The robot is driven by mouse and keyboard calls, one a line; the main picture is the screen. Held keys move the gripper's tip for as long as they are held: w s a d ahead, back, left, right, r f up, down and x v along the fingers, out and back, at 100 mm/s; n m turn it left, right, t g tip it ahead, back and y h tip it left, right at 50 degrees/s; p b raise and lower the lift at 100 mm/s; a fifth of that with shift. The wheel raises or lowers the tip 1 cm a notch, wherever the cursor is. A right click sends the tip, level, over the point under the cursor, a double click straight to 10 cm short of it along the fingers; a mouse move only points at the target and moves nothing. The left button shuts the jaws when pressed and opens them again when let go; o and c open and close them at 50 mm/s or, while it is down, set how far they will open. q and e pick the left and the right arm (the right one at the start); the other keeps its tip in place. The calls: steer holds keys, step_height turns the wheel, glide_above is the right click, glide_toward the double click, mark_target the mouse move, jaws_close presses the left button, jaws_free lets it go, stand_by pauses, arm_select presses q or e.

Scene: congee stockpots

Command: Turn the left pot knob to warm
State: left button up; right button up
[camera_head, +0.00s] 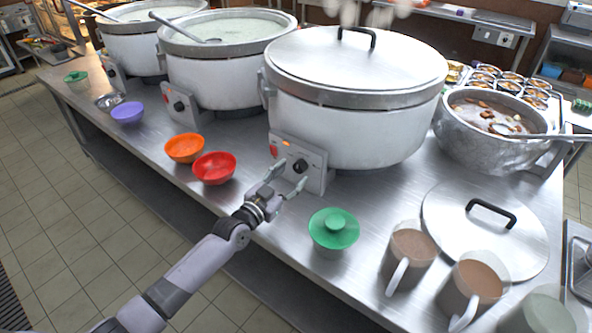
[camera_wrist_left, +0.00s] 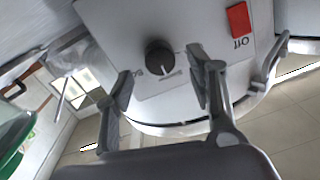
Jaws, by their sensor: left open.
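Three large white pots stand in a row: the far left pot (camera_head: 135,45), the middle pot (camera_head: 215,80) and the near lidded pot (camera_head: 350,120). Each has a control box with a dark knob; knobs show on the far left box (camera_head: 110,72) and middle box (camera_head: 179,105). My left gripper (camera_head: 289,175) is open at the lidded pot's knob (camera_head: 300,166). In the left wrist view this black knob (camera_wrist_left: 158,56) lies between the spread fingers (camera_wrist_left: 160,67), its white mark toward the gripper. Contact is not clear. A red switch (camera_wrist_left: 239,19) sits beside it.
Red (camera_head: 214,168), orange (camera_head: 184,148) and purple (camera_head: 128,112) bowls sit along the counter edge.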

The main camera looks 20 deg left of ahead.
mark_target(298, 169)
arm_select(q)
steer(key=shift+x, duration=1.55)
steer(key=shift+c, duration=0.5)
steer(key=c, duration=1.1)
